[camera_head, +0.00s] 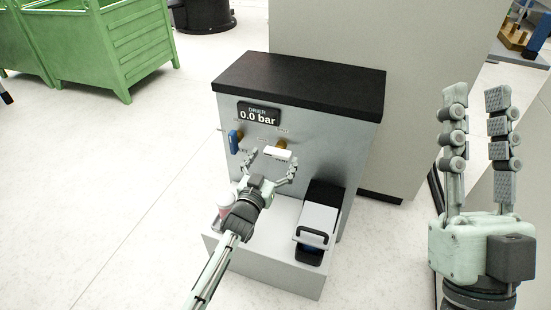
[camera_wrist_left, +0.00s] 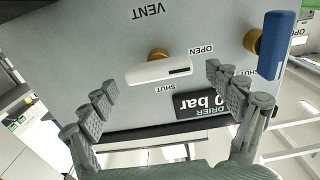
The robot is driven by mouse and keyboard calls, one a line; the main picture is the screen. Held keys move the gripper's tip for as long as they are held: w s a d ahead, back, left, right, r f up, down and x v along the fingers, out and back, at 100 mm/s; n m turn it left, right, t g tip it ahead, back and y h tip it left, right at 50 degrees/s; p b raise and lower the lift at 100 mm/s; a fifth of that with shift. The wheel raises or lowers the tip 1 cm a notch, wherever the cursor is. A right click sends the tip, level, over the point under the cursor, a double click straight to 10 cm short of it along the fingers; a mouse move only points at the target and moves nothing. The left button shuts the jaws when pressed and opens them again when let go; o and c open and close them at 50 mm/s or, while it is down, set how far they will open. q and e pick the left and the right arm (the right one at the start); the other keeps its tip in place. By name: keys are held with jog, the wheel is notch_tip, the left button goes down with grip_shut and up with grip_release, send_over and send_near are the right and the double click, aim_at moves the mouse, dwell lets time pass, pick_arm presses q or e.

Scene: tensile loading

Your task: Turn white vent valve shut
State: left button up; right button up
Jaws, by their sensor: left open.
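The white vent valve handle (camera_head: 277,154) sits on a brass stem on the grey drier cabinet's front. It lies nearly level. In the left wrist view, which shows the panel upside down, the handle (camera_wrist_left: 158,72) has a dark mark at its right end, near the OPEN label (camera_wrist_left: 201,50); a SHUT label (camera_wrist_left: 165,87) is just below it. My left gripper (camera_head: 271,165) is open, with its fingers apart on either side of the handle, and no contact shows; the fingers also show in the wrist view (camera_wrist_left: 162,82). My right gripper (camera_head: 478,95) is open and empty, away from the cabinet.
A blue valve handle (camera_head: 234,141) is beside the white one; it also shows in the wrist view (camera_wrist_left: 277,45). The display (camera_head: 258,113) reads 0.0 bar. A white box with a black handle (camera_head: 316,226) stands on the ledge. Green crates (camera_head: 120,45) stand at upper left.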

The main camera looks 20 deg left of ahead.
pick_arm(q)
jog(key=shift+w, duration=0.6)
jog(key=shift+c, duration=0.3)
jog(key=c, duration=1.1)
